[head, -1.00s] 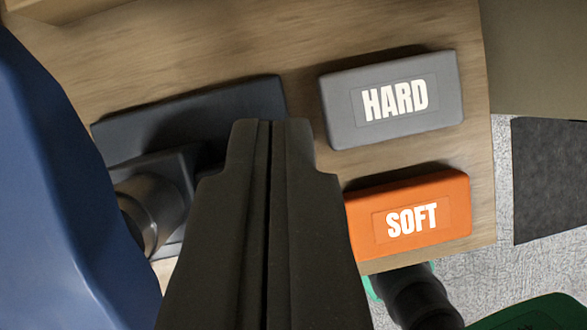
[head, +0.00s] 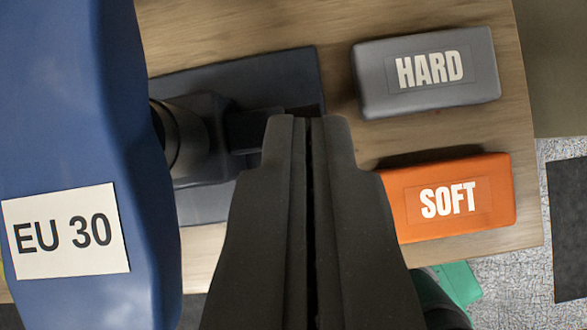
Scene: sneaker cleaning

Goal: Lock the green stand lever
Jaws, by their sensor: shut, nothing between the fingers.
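My gripper (head: 309,125) is shut and empty, pointing up the picture over the wooden table. A green part (head: 459,283) shows at the lower right, beyond the table edge, beside a dark rounded part. My gripper is above and left of it in the picture, and covers some of that area. I cannot tell whether this green part is the stand lever or which way a lever points. A dark stand (head: 205,130) with a flat base plate and a round shaft is left of my fingertips. No green shows on its visible part.
A large blue body (head: 80,150) labelled EU 30 fills the left side, close to the dark stand. A grey HARD block (head: 428,100) and an orange SOFT block (head: 495,220) lie on the wooden table (head: 200,35), right of my gripper. Speckled floor shows at right.

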